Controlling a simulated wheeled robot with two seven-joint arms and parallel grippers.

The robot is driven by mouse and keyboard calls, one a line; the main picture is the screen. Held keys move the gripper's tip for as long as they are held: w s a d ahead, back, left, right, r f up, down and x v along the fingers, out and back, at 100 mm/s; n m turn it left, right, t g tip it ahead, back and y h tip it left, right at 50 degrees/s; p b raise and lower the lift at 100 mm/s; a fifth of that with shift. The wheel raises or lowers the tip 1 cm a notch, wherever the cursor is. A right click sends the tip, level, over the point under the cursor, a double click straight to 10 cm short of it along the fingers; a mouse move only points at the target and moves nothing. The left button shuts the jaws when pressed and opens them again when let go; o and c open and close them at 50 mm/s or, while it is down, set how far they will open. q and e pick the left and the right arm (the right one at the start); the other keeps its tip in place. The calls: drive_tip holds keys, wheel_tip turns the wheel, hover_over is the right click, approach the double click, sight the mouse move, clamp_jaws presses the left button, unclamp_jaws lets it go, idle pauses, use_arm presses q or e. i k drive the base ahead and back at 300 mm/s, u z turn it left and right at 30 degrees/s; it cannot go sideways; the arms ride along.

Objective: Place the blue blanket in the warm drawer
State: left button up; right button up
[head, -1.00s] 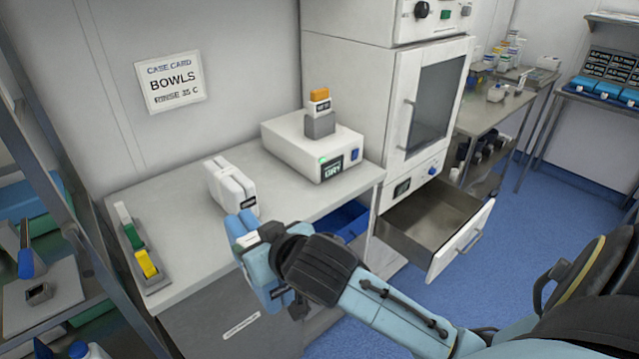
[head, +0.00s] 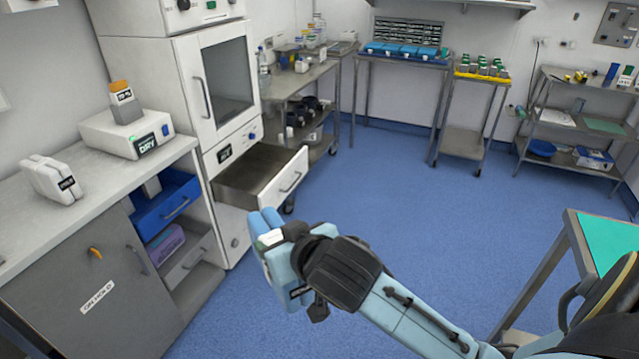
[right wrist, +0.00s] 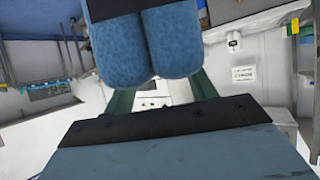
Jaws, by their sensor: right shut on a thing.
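My right gripper (head: 277,244) is shut on the folded blue blanket (head: 263,221), held in the air over the floor. The blanket fills the top of the right wrist view (right wrist: 148,45) as two rounded blue folds. An open metal-lined drawer (head: 288,183) with a white front and handle juts out from the tall white cabinet, just above and behind the blanket in the head view. Its visible inside is empty. Whether it is marked warm is too small to read. My left gripper is not in view.
The counter (head: 60,225) at left bears a white box marked DRY (head: 110,137) and a white pack (head: 52,180). A blue drawer (head: 165,207) stands open below it. The cabinet's glazed door (head: 215,85) is shut.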

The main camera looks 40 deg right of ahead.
sight(262, 182)
drive_tip(key=z, duration=1.1)
drive_tip(key=i, duration=1.9)
drive_tip(key=u, duration=0.55)
